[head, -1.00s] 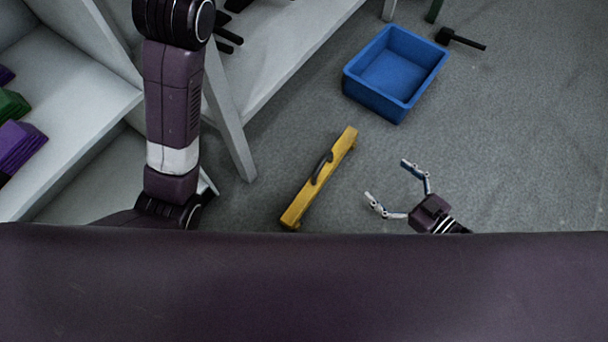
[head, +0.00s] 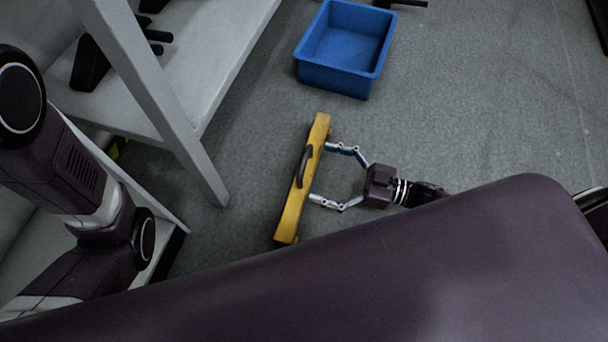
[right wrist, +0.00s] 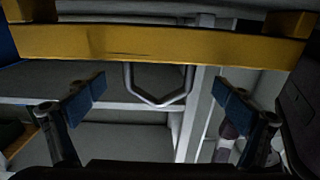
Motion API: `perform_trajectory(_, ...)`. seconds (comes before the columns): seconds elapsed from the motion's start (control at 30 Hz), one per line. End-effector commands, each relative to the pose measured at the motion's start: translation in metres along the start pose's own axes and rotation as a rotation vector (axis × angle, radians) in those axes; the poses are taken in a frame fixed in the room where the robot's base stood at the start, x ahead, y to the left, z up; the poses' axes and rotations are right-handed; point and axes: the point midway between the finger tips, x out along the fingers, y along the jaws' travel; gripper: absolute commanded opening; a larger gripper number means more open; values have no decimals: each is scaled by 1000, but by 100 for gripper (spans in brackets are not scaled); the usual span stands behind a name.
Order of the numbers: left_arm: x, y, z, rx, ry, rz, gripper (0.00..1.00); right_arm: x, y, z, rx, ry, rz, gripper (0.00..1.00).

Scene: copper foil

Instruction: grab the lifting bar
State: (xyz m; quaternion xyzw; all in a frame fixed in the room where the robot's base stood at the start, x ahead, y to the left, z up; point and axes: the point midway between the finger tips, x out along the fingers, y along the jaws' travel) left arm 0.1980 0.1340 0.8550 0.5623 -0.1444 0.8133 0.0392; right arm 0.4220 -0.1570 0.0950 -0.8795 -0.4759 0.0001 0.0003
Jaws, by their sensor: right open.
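The lifting bar (head: 292,207) is a yellow beam with a dark handle (head: 304,166) at its middle, lying slanted in the head view. In the right wrist view the bar (right wrist: 150,42) spans the top, and its handle (right wrist: 160,102) hangs as a grey loop between my fingers. My right gripper (head: 319,173) is open, its two fingertips close to the bar's right side, one on each side of the handle along the bar. I cannot tell whether the fingertips touch the bar. My left gripper is not in view.
A blue bin (head: 318,77) stands on the grey floor beyond the bar. A white shelf unit (head: 207,165) with dark items on it stands to the left. A black tool (head: 404,3) lies past the bin.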

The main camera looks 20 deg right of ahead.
Motion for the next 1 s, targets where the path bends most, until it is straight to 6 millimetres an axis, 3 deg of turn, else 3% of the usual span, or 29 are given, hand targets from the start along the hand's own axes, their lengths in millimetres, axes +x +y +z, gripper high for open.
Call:
perform_trajectory(0.1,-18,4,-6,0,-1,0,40,15,1,6,-3,3,-2,96)
perform_trajectory(0.3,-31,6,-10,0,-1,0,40,38,1,4,-2,3,-1,96)
perform_trajectory(0.63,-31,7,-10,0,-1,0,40,43,1,2,0,0,0,95)
perform_trajectory(1.0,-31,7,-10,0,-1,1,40,43,1,2,0,0,1,54)
